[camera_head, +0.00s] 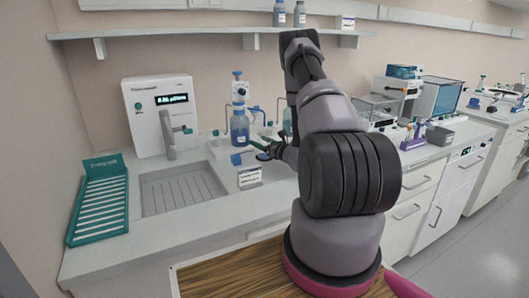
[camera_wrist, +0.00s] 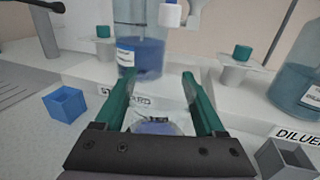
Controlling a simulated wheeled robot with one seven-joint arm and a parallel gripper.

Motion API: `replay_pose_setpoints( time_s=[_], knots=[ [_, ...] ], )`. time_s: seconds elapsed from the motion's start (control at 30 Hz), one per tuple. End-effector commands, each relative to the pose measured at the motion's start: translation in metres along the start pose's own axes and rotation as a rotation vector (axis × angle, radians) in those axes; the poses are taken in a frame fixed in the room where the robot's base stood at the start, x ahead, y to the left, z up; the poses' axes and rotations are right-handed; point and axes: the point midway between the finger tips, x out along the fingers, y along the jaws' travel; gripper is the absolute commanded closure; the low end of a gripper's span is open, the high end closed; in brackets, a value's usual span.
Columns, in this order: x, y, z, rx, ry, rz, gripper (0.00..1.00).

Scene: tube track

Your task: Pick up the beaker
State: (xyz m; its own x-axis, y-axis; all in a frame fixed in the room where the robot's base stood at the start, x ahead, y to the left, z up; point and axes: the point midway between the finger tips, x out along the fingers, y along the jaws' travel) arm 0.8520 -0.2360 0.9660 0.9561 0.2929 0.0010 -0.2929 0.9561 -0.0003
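A small clear glass vessel with bluish contents, which looks like the beaker (camera_wrist: 158,127), sits between the teal fingers of my gripper (camera_wrist: 160,80) in the wrist view. The fingers are open on either side of it. Its lower part is hidden behind the gripper's dark body, and I cannot tell whether the fingers touch it. In the head view my gripper (camera_head: 268,152) is over the counter, right of the sink, and I cannot make out the beaker there.
A bottle of blue liquid (camera_wrist: 140,45) stands behind a label reading STANDARD. A blue open cube (camera_wrist: 65,104) is at left, a grey one (camera_wrist: 286,160) at right, near another bottle (camera_wrist: 300,75). The sink (camera_head: 180,190) and teal rack (camera_head: 100,202) lie left.

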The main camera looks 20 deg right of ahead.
Motion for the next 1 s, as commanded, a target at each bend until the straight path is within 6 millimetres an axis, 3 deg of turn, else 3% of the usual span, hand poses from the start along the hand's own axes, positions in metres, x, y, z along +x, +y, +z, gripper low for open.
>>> replay_pose_setpoints(
  time_s=[0.07,0.43,0.8,1.0],
  knots=[
    [0.000,0.000,0.000,0.000,0.000,0.000,0.82],
    [0.000,0.000,0.008,-0.001,0.000,0.000,0.82],
    [0.000,0.000,0.076,-0.002,-0.002,0.000,0.82],
    [0.000,0.000,0.097,0.000,0.000,-0.001,0.82]
  ],
)
